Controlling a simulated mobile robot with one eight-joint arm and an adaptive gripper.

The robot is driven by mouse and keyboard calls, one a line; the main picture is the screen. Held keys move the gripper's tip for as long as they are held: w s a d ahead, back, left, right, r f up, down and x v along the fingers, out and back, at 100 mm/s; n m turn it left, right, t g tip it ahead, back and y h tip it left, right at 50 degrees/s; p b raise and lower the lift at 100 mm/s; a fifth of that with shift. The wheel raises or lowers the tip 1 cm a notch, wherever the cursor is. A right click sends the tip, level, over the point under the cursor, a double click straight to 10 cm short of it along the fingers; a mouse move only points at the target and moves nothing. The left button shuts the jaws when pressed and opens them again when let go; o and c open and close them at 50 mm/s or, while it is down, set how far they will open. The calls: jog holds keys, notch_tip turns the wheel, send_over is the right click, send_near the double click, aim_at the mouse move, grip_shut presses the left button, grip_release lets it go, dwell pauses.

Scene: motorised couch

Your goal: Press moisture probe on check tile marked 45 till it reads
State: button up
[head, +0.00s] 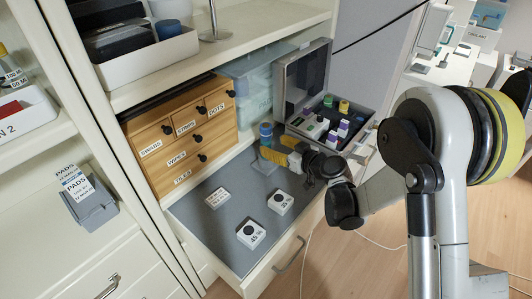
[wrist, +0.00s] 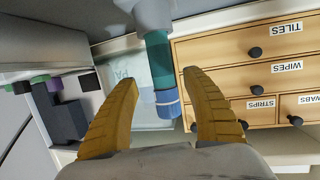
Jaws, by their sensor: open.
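The moisture probe appears to be the upright teal and blue cylinder (head: 265,130) at the back of the open drawer. In the wrist view the cylinder (wrist: 160,62) lies between the yellow fingers of my gripper (wrist: 160,77), with space on both sides. My gripper (head: 272,148) is open beside it. Two white tiles with black dots lie in the drawer: the front tile (head: 250,234) seems marked 45, and the number on the right tile (head: 281,202) is too small to read surely. A flat white card or tile (head: 217,198) lies further left.
A wooden box of small labelled drawers (head: 180,140) stands left of the gripper. An open grey case (head: 325,120) with several coloured vials is close on the right. A clear bluish bin (head: 250,85) stands behind. The grey drawer floor (head: 205,235) is mostly free.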

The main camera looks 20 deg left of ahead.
aim_at(270, 133)
jog(key=b+x, duration=0.1)
jog(key=x, duration=0.3)
jog(key=shift+a+b, duration=0.25)
jog(key=shift+b, duration=0.05)
jog(key=shift+s+r, duration=0.1)
jog(key=shift+r, duration=0.05)
grip_shut()
jog(key=shift+r, duration=0.1)
jog(key=shift+r+p, duration=0.5)
jog(key=shift+r, duration=0.15)
notch_tip(270, 133, up, 3)
jog(key=shift+f+p, duration=0.1)
jog(key=shift+p, duration=0.65)
jog(key=w+d+r+p, duration=0.4)
jog(key=d+r, duration=0.2)
jog(key=d, duration=0.4)
jog(key=shift+w+d+r, duration=0.25)
jog(key=shift+d+r, duration=0.1)
jog(key=shift+d, duration=0.05)
jog(key=shift+r, duration=0.1)
jog(key=shift+r+p, duration=1.65)
jog(key=shift+r, duration=1)
